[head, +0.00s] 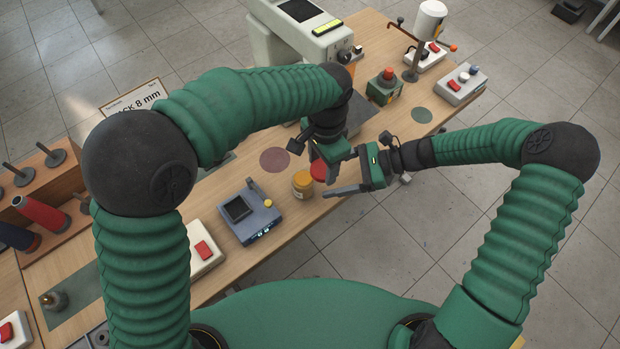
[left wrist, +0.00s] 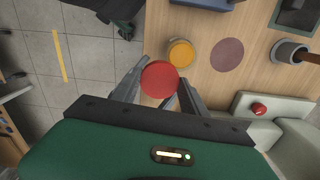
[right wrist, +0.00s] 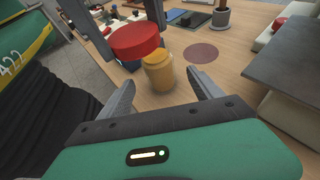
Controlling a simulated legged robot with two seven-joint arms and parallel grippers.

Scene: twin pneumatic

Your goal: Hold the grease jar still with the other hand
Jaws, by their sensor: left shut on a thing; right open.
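A yellow jar (head: 302,184) stands on the wooden table; it shows in the right wrist view (right wrist: 159,74) and in the left wrist view (left wrist: 180,53). My left gripper (head: 318,168) is shut on a round red piece (left wrist: 160,79), seen beside the jar and, in the right wrist view (right wrist: 134,41), above it to the left. I cannot tell whether the red piece is a loose lid or tops something. My right gripper (right wrist: 160,92) is open and empty. Its fingers point toward the yellow jar, which appears beyond and between them, apart from both. No label tells which is the grease.
A mauve round mark (head: 275,161) lies bare left of the jar. A grey-blue device (head: 250,211) stands nearer to me. A pale machine (head: 300,35) rises behind my left arm. A red-button box (head: 384,85) stands farther right. The table's front edge is close to the jar.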

